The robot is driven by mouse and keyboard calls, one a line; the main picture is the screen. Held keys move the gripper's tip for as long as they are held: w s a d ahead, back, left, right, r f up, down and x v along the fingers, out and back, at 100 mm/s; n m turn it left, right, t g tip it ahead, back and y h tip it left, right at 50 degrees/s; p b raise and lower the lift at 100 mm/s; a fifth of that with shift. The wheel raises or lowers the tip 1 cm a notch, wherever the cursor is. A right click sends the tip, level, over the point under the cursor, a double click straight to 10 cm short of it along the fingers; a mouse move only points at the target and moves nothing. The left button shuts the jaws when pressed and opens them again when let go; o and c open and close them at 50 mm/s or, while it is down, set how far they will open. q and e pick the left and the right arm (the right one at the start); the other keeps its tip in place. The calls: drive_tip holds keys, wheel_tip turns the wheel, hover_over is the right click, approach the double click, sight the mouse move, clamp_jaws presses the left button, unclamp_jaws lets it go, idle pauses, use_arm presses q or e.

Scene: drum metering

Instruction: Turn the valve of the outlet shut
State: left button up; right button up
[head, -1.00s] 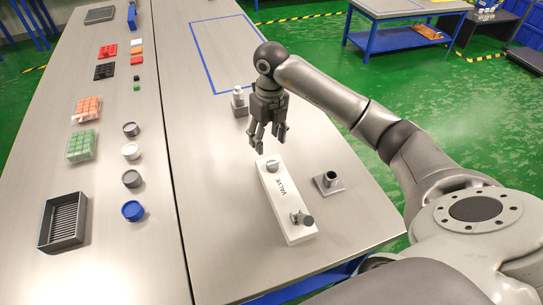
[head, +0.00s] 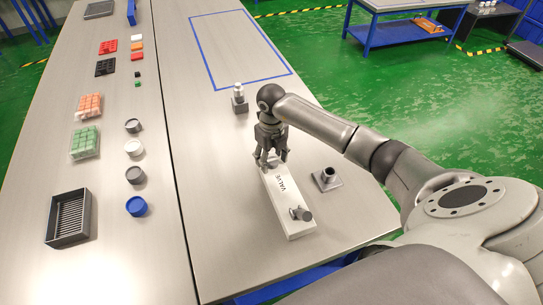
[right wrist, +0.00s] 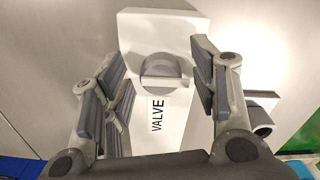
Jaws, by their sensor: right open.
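The white valve block (head: 288,205), marked VALVE, lies on the table. In the right wrist view the block (right wrist: 160,40) carries a round grey knob (right wrist: 160,68) with a raised bar across it, near its far end. My right gripper (head: 271,163) is over that far end and hides the knob in the head view. Its open fingers also show in the right wrist view (right wrist: 162,90), one on each side of the knob and apart from it. A grey outlet fitting (head: 300,213) sits at the block's near end. My left gripper is not in view.
A grey socket on a square base (head: 327,178) stands right of the block. A small post fitting (head: 239,99) stands behind it. Left of the table seam are several round caps (head: 136,206), a ribbed grey tray (head: 69,219) and boxes of cubes (head: 85,142). Table left of the block is clear.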

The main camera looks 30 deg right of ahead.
drive_tip(key=shift+c, duration=0.4)
drive_tip(key=c, duration=0.9)
drive_tip(key=shift+m, duration=0.3)
drive_tip(key=m, duration=0.3)
drive_tip(key=shift+d+m, duration=0.1)
drive_tip(key=shift+m, duration=0.2)
drive_tip(key=m, duration=0.9)
drive_tip(key=shift+s+d+r, duration=0.1)
drive_tip(key=shift+m+p, duration=0.65)
drive_tip(key=shift+m, duration=1.65)
